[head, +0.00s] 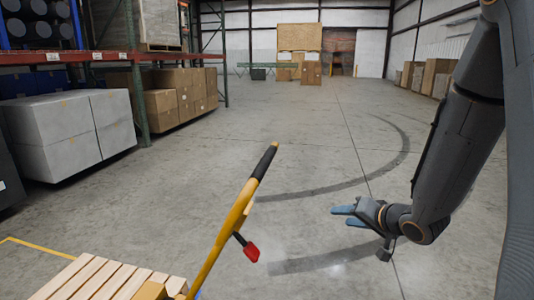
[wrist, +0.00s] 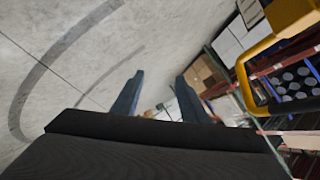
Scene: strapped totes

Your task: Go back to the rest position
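My gripper (head: 342,216) is at the right of the head view, at the end of my dark grey arm, with its blue fingers pointing left. In the wrist view my gripper (wrist: 158,98) shows two fingers standing apart with nothing held between them. It hangs over bare floor, to the right of the yellow handle. No strapped tote can be made out near it.
A yellow pallet-jack handle (head: 232,218) with a black grip and red lever rises left of my gripper; its yellow frame (wrist: 246,82) shows in the wrist view. A wooden pallet (head: 95,281) lies bottom left. Shelving with boxes (head: 178,98) stands left. The middle floor is clear.

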